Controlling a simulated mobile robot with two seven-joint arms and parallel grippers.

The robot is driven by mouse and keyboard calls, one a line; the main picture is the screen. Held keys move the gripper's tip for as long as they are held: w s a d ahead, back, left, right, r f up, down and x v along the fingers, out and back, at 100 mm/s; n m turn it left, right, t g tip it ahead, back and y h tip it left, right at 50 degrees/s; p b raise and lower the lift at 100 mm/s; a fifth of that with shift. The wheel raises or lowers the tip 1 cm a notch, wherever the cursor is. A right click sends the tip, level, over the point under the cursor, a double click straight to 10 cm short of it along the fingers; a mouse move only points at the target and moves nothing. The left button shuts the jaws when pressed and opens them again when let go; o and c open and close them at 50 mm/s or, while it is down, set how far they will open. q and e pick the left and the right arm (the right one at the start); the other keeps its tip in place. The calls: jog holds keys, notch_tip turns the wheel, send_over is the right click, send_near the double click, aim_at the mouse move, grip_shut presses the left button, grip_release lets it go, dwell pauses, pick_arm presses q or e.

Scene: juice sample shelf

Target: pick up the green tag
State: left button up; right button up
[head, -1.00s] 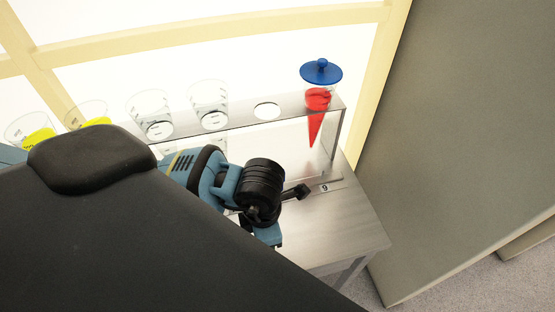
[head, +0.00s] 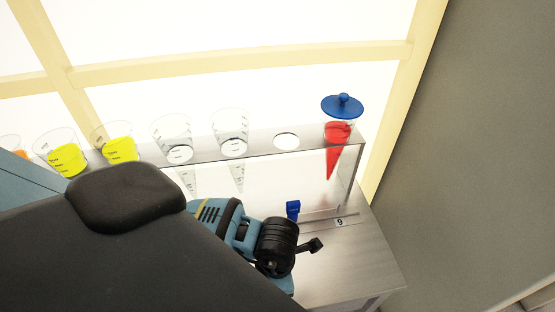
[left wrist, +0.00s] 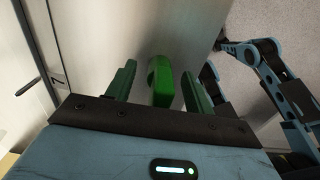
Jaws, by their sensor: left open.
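The green tag (left wrist: 160,81) shows in the left wrist view as an upright bright green piece with rounded corners. My left gripper (left wrist: 159,85) is open, with one dark green finger on each side of the tag. A gap shows between the tag and the left finger; the right finger is closer, and I cannot tell whether it touches. In the head view I cannot make out the tag or the gripper's fingertips; a blue and black arm part covers the lower middle. My right gripper is not in view.
A metal rack (head: 258,144) holds a red-filled cone (head: 337,135) under a blue lid (head: 342,107), two clear cones and two yellow-filled ones. A small blue piece (head: 293,209) stands near the label 9 (head: 340,222). A grey panel (head: 480,150) rises at right.

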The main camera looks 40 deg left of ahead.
pick_arm(q)
jog(key=shift+f, duration=0.45)
jog(key=c, duration=1)
jog(key=shift+r, duration=0.15)
jog(key=shift+c, duration=0.2)
jog(key=shift+r, duration=0.5)
notch_tip(320, 180, up, 2)
jog(key=shift+r, duration=0.2)
jog(key=s+d+r, duration=0.1)
jog(key=s+d, duration=0.9)
jog(key=s, duration=0.2)
jog(key=shift+s+d+r, duration=0.15)
jog(key=shift+r, duration=0.05)
